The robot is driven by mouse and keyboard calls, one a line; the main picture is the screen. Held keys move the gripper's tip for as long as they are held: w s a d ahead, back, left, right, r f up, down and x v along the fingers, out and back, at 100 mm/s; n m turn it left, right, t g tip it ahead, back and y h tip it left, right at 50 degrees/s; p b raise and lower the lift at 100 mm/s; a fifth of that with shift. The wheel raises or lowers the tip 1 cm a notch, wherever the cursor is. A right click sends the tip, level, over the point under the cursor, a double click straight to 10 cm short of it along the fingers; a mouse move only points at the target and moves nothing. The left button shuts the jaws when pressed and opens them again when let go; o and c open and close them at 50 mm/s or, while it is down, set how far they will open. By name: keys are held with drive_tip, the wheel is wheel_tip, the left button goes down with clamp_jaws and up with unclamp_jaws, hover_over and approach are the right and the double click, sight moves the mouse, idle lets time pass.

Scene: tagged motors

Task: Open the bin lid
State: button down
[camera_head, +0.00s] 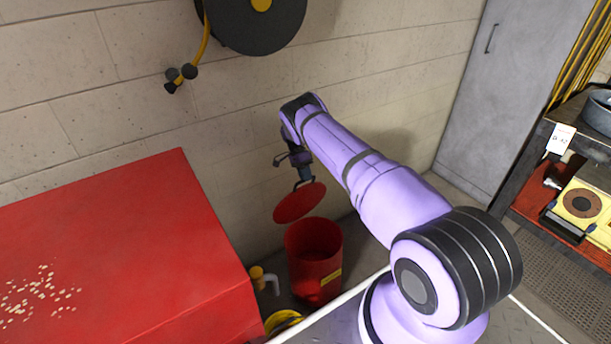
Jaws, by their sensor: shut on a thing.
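The red bin (315,272) stands on the floor by the block wall, with a yellow label low on its front. Its round red lid (299,203) is up off the rim and tilted, above and slightly left of the bin's opening, so the dark inside shows. My gripper (303,181) is at the top edge of the lid, shut on a part there, likely its handle. The fingers are small and partly hidden in the picture. Whether the lid still joins the bin by a hinge cannot be seen.
A large red cabinet (120,260) with scattered pale bits on top stands left of the bin. A yellow-capped pipe (264,278) and a yellow coil (283,321) lie between them. A hose reel (256,22) hangs on the wall. A loaded shelf (575,190) stands at right.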

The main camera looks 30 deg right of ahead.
drive_tip(key=shift+s+a+f, duration=0.1)
drive_tip(key=shift+f, duration=0.15)
drive_tip(key=c, duration=1.2)
unclamp_jaws()
drive_tip(key=shift+f, duration=0.1)
drive_tip(key=shift+o, duration=0.4)
drive_tip(key=shift+r, duration=0.2)
drive_tip(key=v, duration=1.1)
drive_tip(key=shift+f, duration=0.15)
